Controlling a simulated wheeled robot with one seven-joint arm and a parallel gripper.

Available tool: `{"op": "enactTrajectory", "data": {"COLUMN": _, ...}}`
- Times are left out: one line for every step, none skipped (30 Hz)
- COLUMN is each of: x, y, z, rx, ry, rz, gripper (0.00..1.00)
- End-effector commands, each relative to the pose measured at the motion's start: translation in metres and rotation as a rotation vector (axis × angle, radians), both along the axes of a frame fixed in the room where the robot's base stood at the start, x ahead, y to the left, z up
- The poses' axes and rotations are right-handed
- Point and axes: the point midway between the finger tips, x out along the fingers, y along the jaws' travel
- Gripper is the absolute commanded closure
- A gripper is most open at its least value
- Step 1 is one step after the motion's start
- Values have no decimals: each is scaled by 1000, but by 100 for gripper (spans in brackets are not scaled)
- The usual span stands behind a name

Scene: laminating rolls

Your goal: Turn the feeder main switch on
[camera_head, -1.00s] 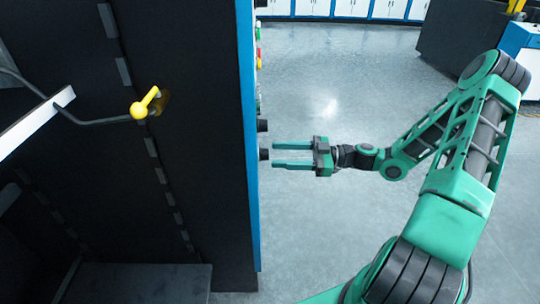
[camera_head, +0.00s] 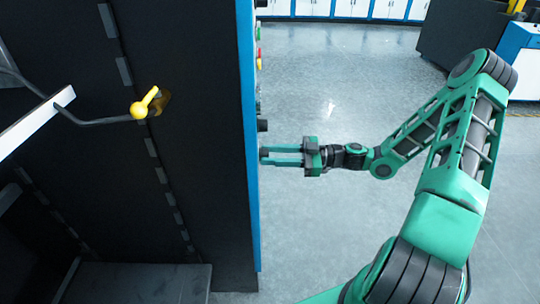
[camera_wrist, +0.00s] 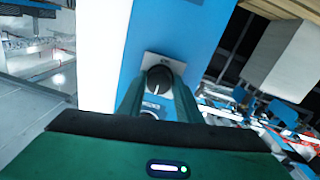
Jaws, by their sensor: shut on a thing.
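The feeder main switch is a black rotary knob (camera_wrist: 158,79) on a light square plate, set on the blue panel (camera_wrist: 205,30) in the wrist view. My gripper (camera_wrist: 158,88) has a green finger on each side of the knob and is shut on it. In the head view my gripper (camera_head: 266,156) reaches left to the blue edge of the dark cabinet, and its fingers hide the knob there. The knob's white mark points roughly downward in the wrist view. Small lettering on the plate is too small to read.
The dark cabinet (camera_head: 190,200) fills the left of the head view. Another black knob (camera_head: 262,125) and coloured buttons (camera_head: 259,52) stick out above my gripper. A yellow-handled lever (camera_head: 146,105) sits on the cabinet's near side. The grey floor (camera_head: 350,240) is clear.

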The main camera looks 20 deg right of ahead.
Motion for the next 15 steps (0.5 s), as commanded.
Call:
{"op": "enactTrajectory", "data": {"x": 2, "y": -1, "z": 1, "rx": 1, "ry": 1, "rz": -7, "gripper": 91}}
{"op": "enactTrajectory", "data": {"x": 2, "y": -2, "z": 1, "rx": 3, "ry": 5, "rz": -7, "gripper": 91}}
{"op": "enactTrajectory", "data": {"x": 3, "y": -2, "z": 1, "rx": 5, "ry": 12, "rz": -7, "gripper": 91}}
{"op": "enactTrajectory", "data": {"x": 3, "y": -2, "z": 1, "rx": 8, "ry": 19, "rz": -8, "gripper": 91}}
{"op": "enactTrajectory", "data": {"x": 3, "y": -2, "z": 1, "rx": 10, "ry": 28, "rz": -8, "gripper": 91}}
{"op": "enactTrajectory", "data": {"x": 3, "y": -2, "z": 1, "rx": 15, "ry": 43, "rz": -8, "gripper": 91}}
{"op": "enactTrajectory", "data": {"x": 3, "y": -2, "z": 1, "rx": 20, "ry": 55, "rz": -8, "gripper": 91}}
{"op": "enactTrajectory", "data": {"x": 3, "y": -2, "z": 1, "rx": 24, "ry": 70, "rz": -9, "gripper": 91}}
{"op": "enactTrajectory", "data": {"x": 3, "y": -2, "z": 2, "rx": 31, "ry": 91, "rz": -9, "gripper": 91}}
{"op": "enactTrajectory", "data": {"x": 3, "y": -2, "z": 1, "rx": 37, "ry": 109, "rz": -10, "gripper": 91}}
{"op": "enactTrajectory", "data": {"x": 4, "y": -2, "z": 1, "rx": 44, "ry": 129, "rz": -10, "gripper": 91}}
{"op": "enactTrajectory", "data": {"x": 4, "y": -2, "z": 1, "rx": 53, "ry": 158, "rz": -11, "gripper": 91}}
{"op": "enactTrajectory", "data": {"x": 4, "y": -3, "z": 2, "rx": 60, "ry": 181, "rz": -11, "gripper": 91}}
{"op": "enactTrajectory", "data": {"x": 4, "y": -3, "z": 2, "rx": 67, "ry": 204, "rz": -11, "gripper": 91}}
{"op": "enactTrajectory", "data": {"x": 4, "y": -3, "z": 2, "rx": 78, "ry": 238, "rz": -12, "gripper": 91}}
